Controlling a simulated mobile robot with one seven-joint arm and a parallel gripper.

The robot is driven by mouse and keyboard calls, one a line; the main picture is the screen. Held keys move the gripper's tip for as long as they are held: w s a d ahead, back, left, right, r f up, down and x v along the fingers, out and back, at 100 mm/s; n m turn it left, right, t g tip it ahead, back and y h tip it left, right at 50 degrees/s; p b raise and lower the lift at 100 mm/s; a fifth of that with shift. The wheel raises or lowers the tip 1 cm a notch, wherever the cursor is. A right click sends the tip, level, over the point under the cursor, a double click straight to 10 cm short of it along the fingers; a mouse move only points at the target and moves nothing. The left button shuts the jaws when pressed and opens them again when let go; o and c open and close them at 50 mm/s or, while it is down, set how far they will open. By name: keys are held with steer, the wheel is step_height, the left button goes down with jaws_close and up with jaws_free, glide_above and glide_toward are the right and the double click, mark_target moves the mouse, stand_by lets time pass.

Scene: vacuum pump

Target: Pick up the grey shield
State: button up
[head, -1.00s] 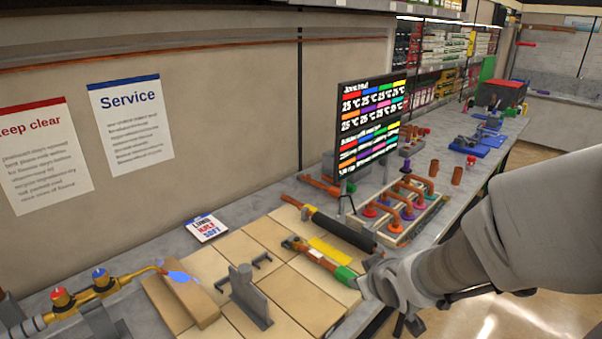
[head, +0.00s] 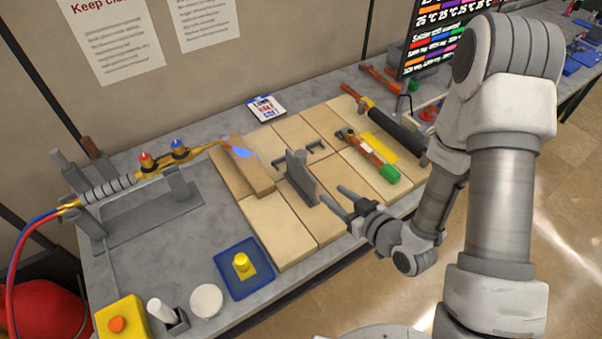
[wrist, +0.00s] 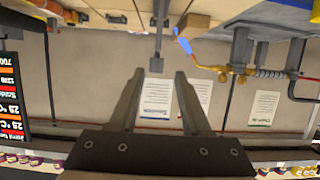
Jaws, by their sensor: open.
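The grey shield (head: 301,180) is an upright plate standing on the tan blocks near the middle of the bench. In the wrist view, which looks upside down, a narrow grey piece that seems to be the shield (wrist: 158,42) lines up with the gap between the fingers. My gripper (head: 333,194) is open and empty, just right of the shield, with its fingers pointing towards it. Its two fingers also show apart in the wrist view (wrist: 159,73). I cannot tell the exact gap between fingertips and shield; no contact shows.
A torch (head: 150,170) with a blue flame (head: 242,152) lies left of the shield over a tan block. Small dark brackets (head: 315,147) stand behind it. A green-ended tool (head: 370,155) lies to the right. A blue tray (head: 243,283) with a yellow piece sits in front.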

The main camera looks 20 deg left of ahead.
mark_target(301, 168)
steer(key=b+x, duration=0.6)
steer(key=x, duration=0.5)
steer(key=shift+p+x, duration=0.8)
steer(key=shift+x, duration=2.25)
steer(key=shift+w+d, duration=0.2)
steer(key=shift+d, duration=0.05)
jaws_close()
